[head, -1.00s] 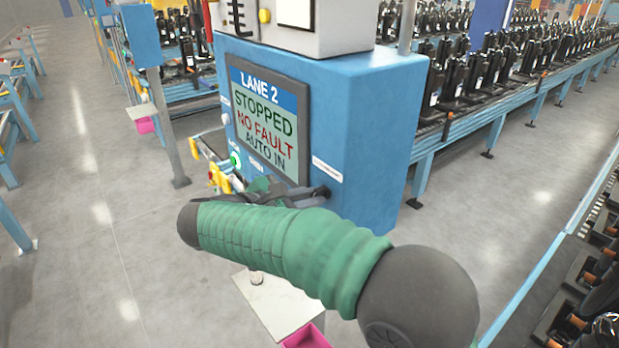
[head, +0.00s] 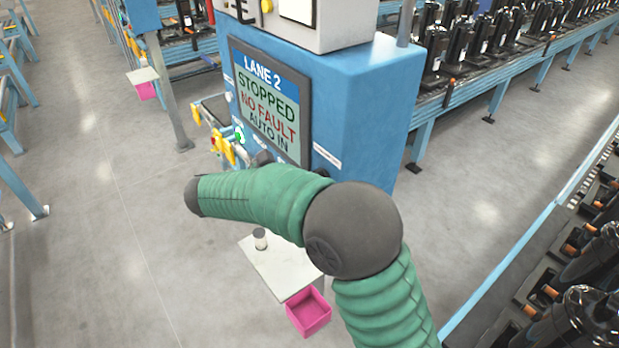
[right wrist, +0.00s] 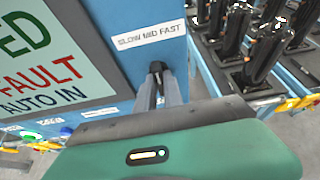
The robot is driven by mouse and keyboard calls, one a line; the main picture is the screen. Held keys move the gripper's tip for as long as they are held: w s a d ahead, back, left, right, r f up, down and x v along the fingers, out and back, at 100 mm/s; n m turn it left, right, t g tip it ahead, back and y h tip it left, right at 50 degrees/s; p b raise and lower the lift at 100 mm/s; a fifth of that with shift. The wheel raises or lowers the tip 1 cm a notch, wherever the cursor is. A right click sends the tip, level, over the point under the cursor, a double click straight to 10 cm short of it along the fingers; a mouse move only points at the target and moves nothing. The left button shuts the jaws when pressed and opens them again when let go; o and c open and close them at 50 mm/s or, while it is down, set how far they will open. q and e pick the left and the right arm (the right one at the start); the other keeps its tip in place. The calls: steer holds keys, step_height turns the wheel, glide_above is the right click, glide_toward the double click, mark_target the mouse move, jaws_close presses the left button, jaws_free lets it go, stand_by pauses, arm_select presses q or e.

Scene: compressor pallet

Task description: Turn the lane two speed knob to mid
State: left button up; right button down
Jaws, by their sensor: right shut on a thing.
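The lane two speed knob (right wrist: 156,68) is a small black knob on the blue cabinet, just below the SLOW MID FAST label (right wrist: 150,33) in the right wrist view. My right gripper (right wrist: 165,86) is shut on the knob, with its fingers on either side of it. The fingers hide much of the knob, so I cannot tell which position it points to. In the head view, my green right arm covers the knob and most of the gripper, while the label (head: 327,155) shows on the cabinet. My left gripper is not in view.
The LANE 2 screen (head: 270,105) reads STOPPED, NO FAULT, AUTO IN. A lit green button (head: 239,136) and yellow fittings (head: 222,146) sit at the cabinet's left. A small white table (head: 270,268) and pink bin (head: 309,312) stand below. Open floor lies left.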

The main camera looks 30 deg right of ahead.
steer(key=shift+r, duration=0.1)
steer(key=c, duration=1.5)
jaws_free()
steer(key=shift+w+d, duration=0.1)
steer(key=shift+w, duration=0.05)
steer(key=shift+c, duration=0.2)
steer(key=shift+o, duration=0.4)
steer(key=shift+w, duration=0.1)
steer(key=shift+s+d, duration=0.1)
steer(key=shift+s, duration=0.15)
steer(key=b+v, duration=0.5)
steer(key=v, duration=1.2)
steer(key=shift+w+d, duration=0.1)
steer(key=shift+d, duration=0.1)
